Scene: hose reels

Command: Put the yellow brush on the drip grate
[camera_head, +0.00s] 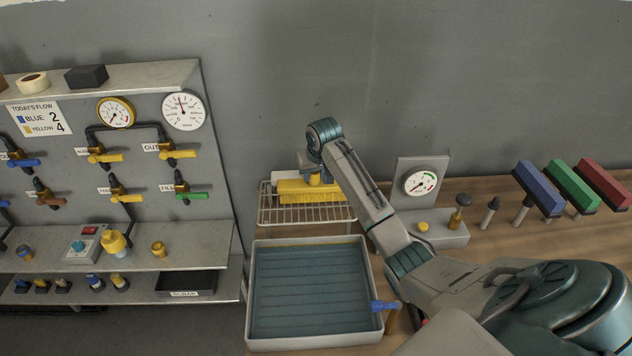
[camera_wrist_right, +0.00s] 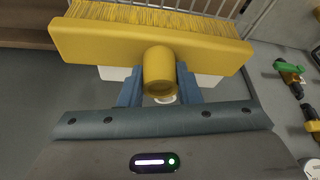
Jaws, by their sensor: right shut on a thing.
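The yellow brush (camera_head: 305,190) is at the wire drip grate (camera_head: 290,215), with its bristles toward the grate. I cannot tell whether the bristles touch the wires. My right gripper (camera_head: 315,176) is above the grate, shut on the brush. In the right wrist view the brush (camera_wrist_right: 150,44) fills the top, and the blue fingers of my right gripper (camera_wrist_right: 160,88) are on either side of its round yellow handle stub. Part of the grate's wires (camera_wrist_right: 262,18) shows behind the brush. My left gripper is not in view.
A grey basin (camera_head: 310,343) with a ribbed blue inside stands in front of the grate. A valve panel (camera_head: 150,170) with shelves is on the left. A gauge block (camera_head: 422,180) stands right of my arm. Blue (camera_head: 538,188), green (camera_head: 572,186) and red (camera_head: 604,184) brushes are far right.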

